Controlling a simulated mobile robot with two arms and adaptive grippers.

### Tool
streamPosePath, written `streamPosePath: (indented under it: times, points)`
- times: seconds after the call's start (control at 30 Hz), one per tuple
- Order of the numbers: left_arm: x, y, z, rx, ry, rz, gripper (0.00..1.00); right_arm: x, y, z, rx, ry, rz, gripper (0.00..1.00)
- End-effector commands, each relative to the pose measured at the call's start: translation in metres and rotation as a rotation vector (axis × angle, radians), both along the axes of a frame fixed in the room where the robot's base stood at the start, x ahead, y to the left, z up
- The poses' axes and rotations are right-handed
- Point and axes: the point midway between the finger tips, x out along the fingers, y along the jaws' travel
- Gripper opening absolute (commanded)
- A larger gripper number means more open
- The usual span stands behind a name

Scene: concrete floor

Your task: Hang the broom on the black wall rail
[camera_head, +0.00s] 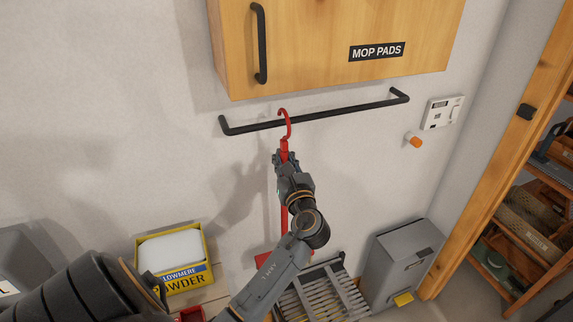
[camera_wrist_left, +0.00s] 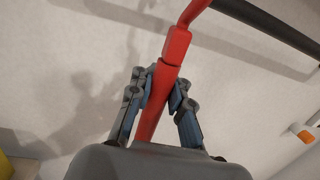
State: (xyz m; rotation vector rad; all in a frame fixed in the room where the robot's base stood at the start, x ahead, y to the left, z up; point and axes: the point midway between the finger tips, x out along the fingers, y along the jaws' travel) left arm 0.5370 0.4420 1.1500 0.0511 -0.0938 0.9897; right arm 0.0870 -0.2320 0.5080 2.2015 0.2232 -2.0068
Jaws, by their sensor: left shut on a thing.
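The red broom (camera_head: 284,217) hangs upright in my left gripper (camera_head: 285,158), which is shut on its handle just below the hook. In the left wrist view the red handle (camera_wrist_left: 152,115) lies between the fingers of my left gripper (camera_wrist_left: 163,90). The broom's red hook (camera_head: 289,121) is at the black wall rail (camera_head: 340,112), left of the rail's middle, and appears to curve over it. I cannot tell whether the hook bears on the rail. The rail also shows at top right in the left wrist view (camera_wrist_left: 270,25). The broom's lower part is mostly hidden behind my arm. My right gripper is not in view.
A wooden cabinet (camera_head: 330,45) labelled MOP PADS is just above the rail. A white wall box (camera_head: 443,112) and an orange-tipped peg (camera_head: 414,141) are to the right. Below are a yellow powder box (camera_head: 174,260), a slatted grate (camera_head: 322,298) and a grey bin (camera_head: 400,265).

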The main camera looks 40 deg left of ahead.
Motion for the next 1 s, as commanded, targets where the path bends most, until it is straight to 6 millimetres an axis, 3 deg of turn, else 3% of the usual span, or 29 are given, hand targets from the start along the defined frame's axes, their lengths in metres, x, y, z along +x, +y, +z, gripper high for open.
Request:
streamPosePath:
  times: [0.33,0.6,1.0]
  points:
    - [0.012,0.024,0.000,0.003,-0.002,0.001,0.00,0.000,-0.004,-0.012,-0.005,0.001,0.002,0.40]
    - [0.012,0.024,-0.018,0.002,-0.001,0.001,0.00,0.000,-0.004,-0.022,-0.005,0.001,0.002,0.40]
    - [0.012,0.024,-0.023,0.001,-0.002,0.000,0.00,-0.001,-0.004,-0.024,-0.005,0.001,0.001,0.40]
